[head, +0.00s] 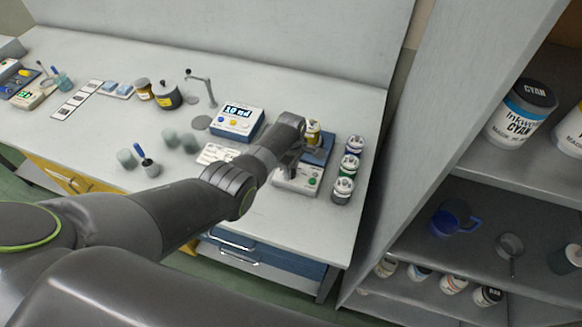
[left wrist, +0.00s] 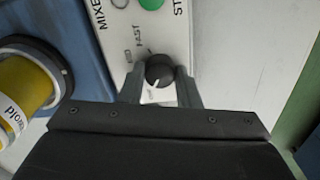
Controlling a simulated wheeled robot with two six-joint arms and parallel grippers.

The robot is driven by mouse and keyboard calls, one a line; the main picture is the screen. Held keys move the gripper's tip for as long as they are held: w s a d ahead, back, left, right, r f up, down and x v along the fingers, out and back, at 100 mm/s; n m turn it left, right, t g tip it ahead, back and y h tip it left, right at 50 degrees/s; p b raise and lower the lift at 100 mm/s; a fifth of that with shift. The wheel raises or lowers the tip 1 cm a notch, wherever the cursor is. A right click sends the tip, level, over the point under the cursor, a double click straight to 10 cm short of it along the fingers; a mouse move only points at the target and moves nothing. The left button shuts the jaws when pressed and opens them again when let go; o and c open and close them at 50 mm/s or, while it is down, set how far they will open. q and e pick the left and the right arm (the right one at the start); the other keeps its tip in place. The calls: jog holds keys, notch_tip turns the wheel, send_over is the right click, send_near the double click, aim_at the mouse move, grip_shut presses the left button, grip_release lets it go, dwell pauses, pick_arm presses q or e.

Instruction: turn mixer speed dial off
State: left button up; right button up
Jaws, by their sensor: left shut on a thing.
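The mixer (head: 311,183) stands near the right end of the bench, with a white control panel and a blue part behind. Its round black speed dial (left wrist: 160,67) shows in the left wrist view, with a white pointer mark aimed down and slightly left. The word FAST is printed above it on the panel (left wrist: 125,25). My left gripper (head: 285,172) reaches down to the panel; in the left wrist view its fingers (left wrist: 160,76) are shut on the dial, one on each side. In the head view my arm hides the dial. My right gripper is not in view.
A yellow-labelled jar (head: 313,136) sits on the mixer, also in the left wrist view (left wrist: 22,88). Several small jars (head: 349,165) line its right side. A blue-and-white meter (head: 236,121) stands behind left. A shelf unit (head: 440,140) rises at right.

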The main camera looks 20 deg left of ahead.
pick_arm(q)
jog(key=shift+w+r+n, duration=0.1)
jog(key=shift+n, duration=1.1)
jog(key=o, duration=1)
jog(key=shift+c, duration=0.2)
jog(key=shift+r+p, duration=0.3)
jog(key=shift+p, duration=0.05)
notch_tip(320, 180, up, 6)
jog(key=shift+p, duration=0.7)
notch_tip(320, 180, up, 11)
jog(key=b, duration=0.1)
jog(key=shift+f, duration=0.15)
